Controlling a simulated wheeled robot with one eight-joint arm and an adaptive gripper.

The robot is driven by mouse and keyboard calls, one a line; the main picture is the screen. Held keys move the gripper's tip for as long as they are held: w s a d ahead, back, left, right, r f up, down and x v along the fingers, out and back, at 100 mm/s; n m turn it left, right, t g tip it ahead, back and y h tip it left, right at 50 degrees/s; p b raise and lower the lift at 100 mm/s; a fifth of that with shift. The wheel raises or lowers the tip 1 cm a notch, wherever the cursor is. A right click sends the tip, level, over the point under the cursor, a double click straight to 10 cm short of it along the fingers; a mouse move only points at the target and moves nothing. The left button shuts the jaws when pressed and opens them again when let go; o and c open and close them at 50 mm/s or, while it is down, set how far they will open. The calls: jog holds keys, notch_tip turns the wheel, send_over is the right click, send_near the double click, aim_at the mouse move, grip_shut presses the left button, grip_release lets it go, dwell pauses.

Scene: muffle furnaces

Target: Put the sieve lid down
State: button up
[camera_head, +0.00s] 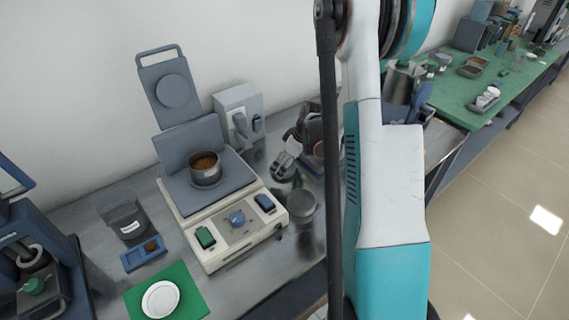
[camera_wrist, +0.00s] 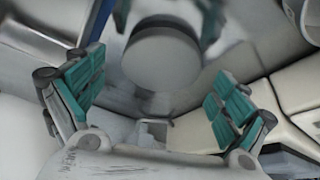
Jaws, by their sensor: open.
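A round grey disc-like piece, which looks like the sieve lid (camera_head: 301,203), rests on the metal bench just right of the beige machine in the head view. In the wrist view a round grey lid-like top (camera_wrist: 162,58) lies beyond and between my two teal-padded fingers, apart from both. I cannot tell for sure that it is the same piece. My gripper (camera_wrist: 160,100) is open with nothing between its pads.
The beige machine (camera_head: 235,235) holds a metal pan (camera_head: 205,168) with brown material. A green mat (camera_head: 185,292) with a white dish (camera_head: 160,299) lies at front left. A labelled container (camera_head: 125,218) and small blue tray (camera_head: 143,253) stand left. My arm hides the bench's right part.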

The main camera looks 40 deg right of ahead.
jog(key=p+v, duration=0.3)
jog(key=v, duration=0.8)
